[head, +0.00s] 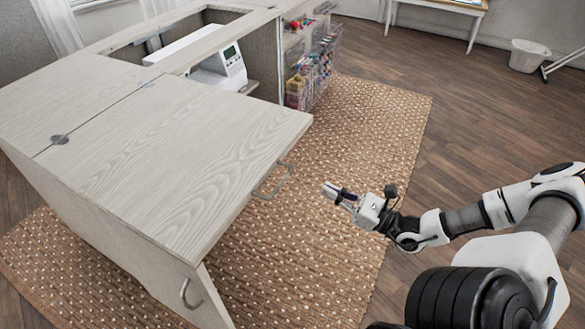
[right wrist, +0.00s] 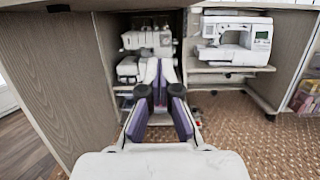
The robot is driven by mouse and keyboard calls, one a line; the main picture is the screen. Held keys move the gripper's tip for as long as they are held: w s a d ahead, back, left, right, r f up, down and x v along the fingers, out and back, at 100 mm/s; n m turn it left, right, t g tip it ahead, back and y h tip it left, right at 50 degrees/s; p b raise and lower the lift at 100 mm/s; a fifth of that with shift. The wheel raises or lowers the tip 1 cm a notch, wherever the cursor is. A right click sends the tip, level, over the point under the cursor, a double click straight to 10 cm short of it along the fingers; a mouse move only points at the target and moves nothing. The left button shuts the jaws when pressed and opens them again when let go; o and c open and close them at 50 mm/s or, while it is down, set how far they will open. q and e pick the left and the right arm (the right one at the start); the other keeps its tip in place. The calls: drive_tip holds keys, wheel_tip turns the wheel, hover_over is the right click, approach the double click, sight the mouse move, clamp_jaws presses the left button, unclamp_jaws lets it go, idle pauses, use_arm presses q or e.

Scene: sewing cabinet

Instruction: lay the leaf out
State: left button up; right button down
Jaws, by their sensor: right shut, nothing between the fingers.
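The pale wood leaf (head: 195,140) lies flat and about level with the cabinet top (head: 60,95), joined to it along a hinged seam with round hinges (head: 60,139). A metal handle (head: 273,181) sits at the leaf's right edge. Under the leaf's near end stands an upright panel (head: 130,240) with its own handle (head: 188,294); whether it touches the leaf is unclear. My right gripper (head: 334,192) is shut and empty, to the right of the leaf's handle and apart from it. The right wrist view shows its fingers (right wrist: 160,88) facing the cabinet's open inside. My left gripper is not in view.
A white sewing machine (head: 220,68) sits in the cabinet, with a second machine (right wrist: 147,42) on a shelf beside it. Clear bins (head: 313,75) of thread hang at the cabinet's far side. The woven rug (head: 350,130) is clear around my right gripper.

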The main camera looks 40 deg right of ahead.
drive_tip(key=w+a+r+b, duration=0.3)
drive_tip(key=w+r+b, duration=0.1)
drive_tip(key=w+r, duration=0.3)
drive_tip(key=shift+f+x, duration=0.2)
drive_tip(key=shift+x, duration=0.8)
